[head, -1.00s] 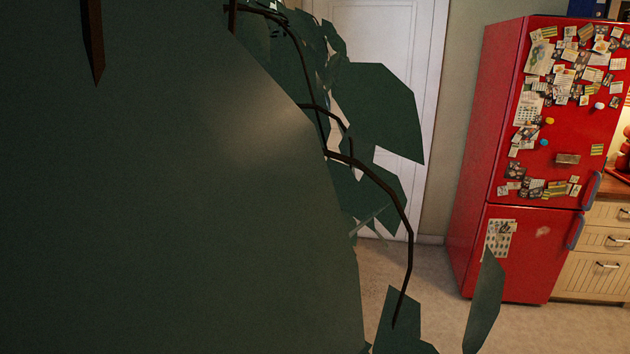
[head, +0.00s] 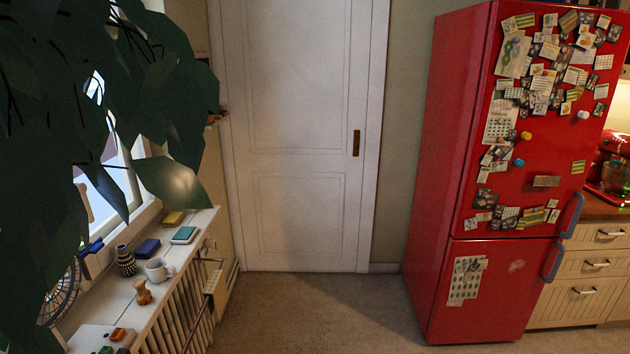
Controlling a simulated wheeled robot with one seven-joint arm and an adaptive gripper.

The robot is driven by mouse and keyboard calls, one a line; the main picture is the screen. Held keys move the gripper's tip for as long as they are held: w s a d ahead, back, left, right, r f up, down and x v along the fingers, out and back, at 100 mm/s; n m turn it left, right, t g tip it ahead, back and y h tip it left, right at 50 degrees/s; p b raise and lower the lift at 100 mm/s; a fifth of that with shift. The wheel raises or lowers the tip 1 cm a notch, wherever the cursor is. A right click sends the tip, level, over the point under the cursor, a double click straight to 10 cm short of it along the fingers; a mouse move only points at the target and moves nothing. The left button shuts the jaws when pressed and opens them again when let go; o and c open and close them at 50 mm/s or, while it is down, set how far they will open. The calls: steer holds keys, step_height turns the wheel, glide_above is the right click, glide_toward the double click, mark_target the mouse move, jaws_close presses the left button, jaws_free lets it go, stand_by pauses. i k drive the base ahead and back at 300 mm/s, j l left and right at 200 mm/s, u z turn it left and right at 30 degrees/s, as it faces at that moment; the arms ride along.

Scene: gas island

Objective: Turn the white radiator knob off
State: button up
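The radiator (head: 178,322) is at the lower left of the head view, with pale vertical fins below a white windowsill. A small pale shape (head: 208,244) shows near its far end, just below the sill's corner. I cannot tell whether this is the white knob or how it is set. My gripper is not in view.
A dark green leafy plant (head: 90,120) covers the upper left and part of the window. The sill (head: 120,292) holds a white mug (head: 159,270), a patterned vase (head: 126,260), a wooden figure (head: 142,292) and books. A closed white door (head: 300,130) and red fridge (head: 480,180) stand ahead. Floor (head: 310,315) is clear.

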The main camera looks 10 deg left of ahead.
mark_target(207, 243)
steer(key=i+u, duration=0.2)
steer(key=i, duration=0.35)
steer(key=i+u, duration=0.15)
steer(key=i, duration=0.35)
steer(key=i+l+u, duration=0.2)
steer(key=i, duration=0.35)
steer(key=i+l+u, duration=0.15)
steer(key=i, duration=0.35)
steer(key=i+j+u, duration=0.1)
steer(key=i+u, duration=0.75)
steer(key=i+l+u, duration=0.25)
steer(key=i+u, duration=0.2)
